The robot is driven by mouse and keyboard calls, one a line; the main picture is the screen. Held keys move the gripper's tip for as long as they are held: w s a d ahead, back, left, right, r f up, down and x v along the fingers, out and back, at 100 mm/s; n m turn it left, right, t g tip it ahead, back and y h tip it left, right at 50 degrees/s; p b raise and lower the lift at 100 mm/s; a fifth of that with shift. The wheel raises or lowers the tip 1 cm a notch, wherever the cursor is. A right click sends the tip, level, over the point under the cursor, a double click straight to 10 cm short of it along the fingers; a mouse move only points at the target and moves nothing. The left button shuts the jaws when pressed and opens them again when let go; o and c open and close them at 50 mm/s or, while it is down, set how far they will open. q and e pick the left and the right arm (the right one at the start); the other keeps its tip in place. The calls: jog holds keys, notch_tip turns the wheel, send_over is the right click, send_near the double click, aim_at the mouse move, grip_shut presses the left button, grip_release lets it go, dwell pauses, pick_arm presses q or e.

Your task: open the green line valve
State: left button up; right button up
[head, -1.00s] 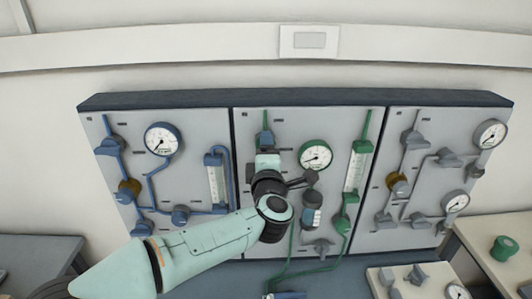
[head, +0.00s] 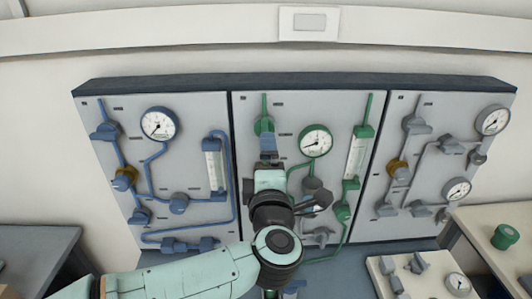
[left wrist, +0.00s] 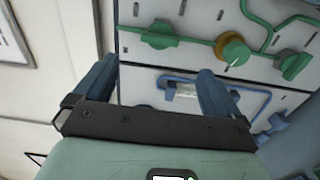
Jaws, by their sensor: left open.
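The middle panel carries a green line. Its upper green valve (head: 264,126) sits near the panel's top left, just above my left gripper (head: 268,144). My left gripper has its two blue fingers apart with nothing between them. In the left wrist view the gripper (left wrist: 152,75) is open, and a green valve handle (left wrist: 160,33) shows beyond and between the fingertips, apart from them. That handle lies along its pipe's direction or slightly tilted; I cannot tell exactly. A green and brass knob (left wrist: 233,51) is to its right. My left arm hides the line below. My right gripper is out of view.
A green-rimmed gauge (head: 315,140) and a flowmeter (head: 357,152) are right of the gripper on the same panel. The blue-line panel (head: 95,160) is left, the grey-line panel (head: 450,130) right. A table with a green cylinder (head: 505,237) stands at the right.

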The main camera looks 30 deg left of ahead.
pick_arm(q)
jog(key=shift+v, duration=1.5)
jog(key=shift+w, duration=0.1)
